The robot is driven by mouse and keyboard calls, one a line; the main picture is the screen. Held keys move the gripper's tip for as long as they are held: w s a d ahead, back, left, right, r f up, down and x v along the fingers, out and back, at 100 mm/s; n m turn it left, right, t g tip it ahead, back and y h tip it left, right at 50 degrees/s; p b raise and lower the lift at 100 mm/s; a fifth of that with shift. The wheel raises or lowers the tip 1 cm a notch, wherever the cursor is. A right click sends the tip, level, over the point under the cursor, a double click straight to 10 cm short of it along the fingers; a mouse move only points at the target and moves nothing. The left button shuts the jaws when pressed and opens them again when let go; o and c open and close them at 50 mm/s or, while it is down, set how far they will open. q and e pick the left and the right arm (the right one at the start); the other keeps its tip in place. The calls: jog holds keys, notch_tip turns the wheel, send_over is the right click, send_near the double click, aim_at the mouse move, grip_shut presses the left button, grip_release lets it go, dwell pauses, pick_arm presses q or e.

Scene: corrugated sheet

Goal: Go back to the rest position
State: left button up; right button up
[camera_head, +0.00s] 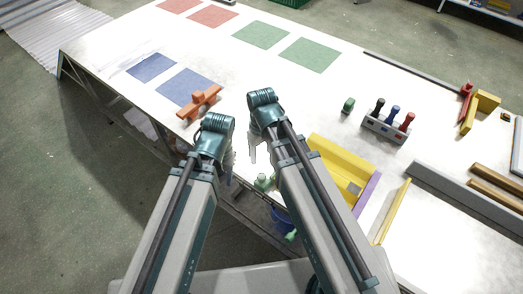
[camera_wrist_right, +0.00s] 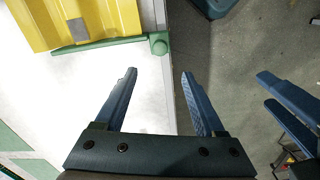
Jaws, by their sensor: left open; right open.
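My right gripper (camera_head: 252,153) hangs over the table's near edge in the head view, mostly hidden by its own wrist. In the right wrist view its two blue fingers (camera_wrist_right: 158,72) are apart, with nothing between them. The table edge runs beneath that gap. My left gripper (camera_head: 229,174) is further left in the head view, beside the table edge and largely hidden by its arm. Its parted blue fingers (camera_wrist_right: 288,105) show at the right side of the wrist view, over the floor.
An orange block (camera_head: 199,102) sits near the blue squares (camera_head: 186,87). A rack of coloured-handled tools (camera_head: 384,128) stands further right. The middle of the white table (camera_head: 290,85) is clear.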

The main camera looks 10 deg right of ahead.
pick_arm(q)
jog(key=shift+f+b, duration=0.45)
jog(key=shift+f, duration=0.05)
pick_arm(e)
jog(key=s+a+m+h, duration=0.1)
jog(key=s+m, duration=0.1)
jog(key=s, duration=0.5)
jog(key=shift+s+a+f+m, duration=0.2)
jog(key=shift+s+f+m, duration=0.1)
jog(key=shift+f, duration=0.1)
pick_arm(q)
jog(key=shift+d, duration=0.1)
pick_arm(e)
jog(key=shift+d, duration=0.1)
